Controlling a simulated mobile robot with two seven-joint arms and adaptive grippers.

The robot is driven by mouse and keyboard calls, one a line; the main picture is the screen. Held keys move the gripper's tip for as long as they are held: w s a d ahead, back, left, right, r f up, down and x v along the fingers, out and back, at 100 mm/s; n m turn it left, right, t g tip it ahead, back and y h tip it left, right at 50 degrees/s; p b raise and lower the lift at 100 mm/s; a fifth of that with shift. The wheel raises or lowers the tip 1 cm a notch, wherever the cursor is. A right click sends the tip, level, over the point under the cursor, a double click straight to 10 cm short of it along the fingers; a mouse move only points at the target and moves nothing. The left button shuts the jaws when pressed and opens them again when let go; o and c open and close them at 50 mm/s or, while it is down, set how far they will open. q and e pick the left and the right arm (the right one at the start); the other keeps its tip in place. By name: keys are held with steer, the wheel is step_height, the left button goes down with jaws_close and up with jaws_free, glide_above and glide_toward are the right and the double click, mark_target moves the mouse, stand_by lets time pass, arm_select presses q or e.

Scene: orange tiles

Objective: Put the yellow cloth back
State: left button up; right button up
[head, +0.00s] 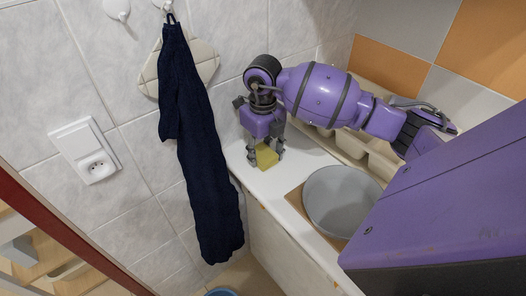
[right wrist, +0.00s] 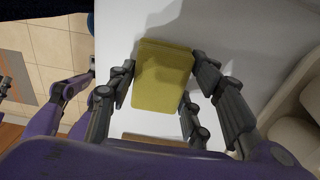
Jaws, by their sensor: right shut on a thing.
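The yellow cloth (head: 266,156) is a small, block-like folded piece at the white counter's left end in the head view. My right gripper (head: 265,150) points down at it, with its fingers on either side. In the right wrist view the cloth (right wrist: 162,75) sits between the fingers of my right gripper (right wrist: 163,85), which are shut on it. The cloth is on or just above the counter; I cannot tell which. My left gripper is not in the head view.
A grey round plate or lid (head: 342,201) lies on a brown board on the counter (head: 262,181). A dark blue towel (head: 205,165) hangs on the tiled wall left of the counter, over a pale pot holder (head: 203,62). A beige rack (head: 382,158) stands behind my right arm.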

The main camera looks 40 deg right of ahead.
mark_target(263, 152)
steer(key=shift+f, duration=0.15)
steer(key=o, duration=1)
step_height(263, 152, up, 12)
steer(key=shift+r, duration=0.15)
